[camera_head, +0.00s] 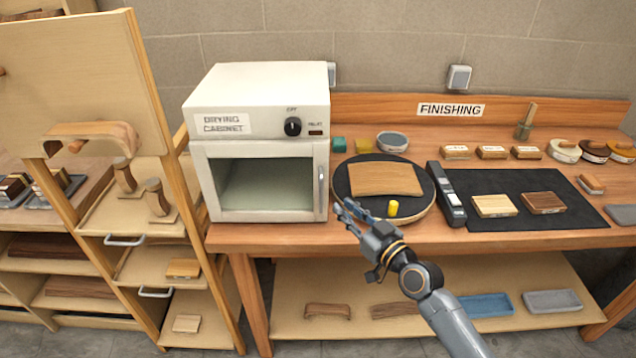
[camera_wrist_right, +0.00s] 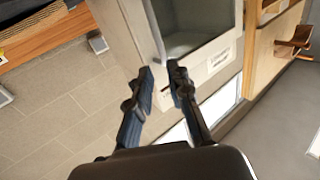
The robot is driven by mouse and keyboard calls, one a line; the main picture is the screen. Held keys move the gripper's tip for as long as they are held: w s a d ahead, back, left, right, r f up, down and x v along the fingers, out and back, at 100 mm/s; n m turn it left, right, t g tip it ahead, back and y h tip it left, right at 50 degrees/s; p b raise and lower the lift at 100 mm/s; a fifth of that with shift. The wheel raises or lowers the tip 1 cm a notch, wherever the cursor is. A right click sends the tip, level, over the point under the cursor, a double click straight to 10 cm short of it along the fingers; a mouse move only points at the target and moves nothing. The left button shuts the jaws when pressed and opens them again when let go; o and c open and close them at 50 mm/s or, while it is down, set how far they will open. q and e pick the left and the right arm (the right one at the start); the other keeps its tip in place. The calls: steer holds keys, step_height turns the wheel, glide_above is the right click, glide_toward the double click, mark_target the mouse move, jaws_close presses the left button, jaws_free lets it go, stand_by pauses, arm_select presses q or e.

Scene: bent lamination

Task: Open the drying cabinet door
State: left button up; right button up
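The white drying cabinet (camera_head: 258,95) stands on the left end of the bench. Its windowed door (camera_head: 215,217) looks closed. A slim vertical handle (camera_head: 321,188) runs along the door's right edge; it also shows in the right wrist view (camera_wrist_right: 156,32). My right gripper (camera_head: 348,212) is just right of and below the handle, in front of the bench edge. In the right wrist view its two fingers (camera_wrist_right: 162,74) are apart with nothing between them, and the handle lies beyond their tips. My left gripper is not in view.
A round dark board (camera_head: 420,196) with a bent wood sheet (camera_head: 385,179) and a yellow cylinder (camera_head: 393,208) lies right of the cabinet, close to my right gripper. A wooden shelf unit (camera_head: 180,200) stands at left. A black mat (camera_head: 560,215) lies farther right.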

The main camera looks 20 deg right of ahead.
mark_target(322, 188)
steer(key=p+x, duration=0.1)
steer(key=x, duration=0.9)
steer(key=shift+w+a+f, duration=0.1)
steer(key=shift+w+a, duration=0.05)
steer(key=shift+w, duration=0.05)
jaws_close()
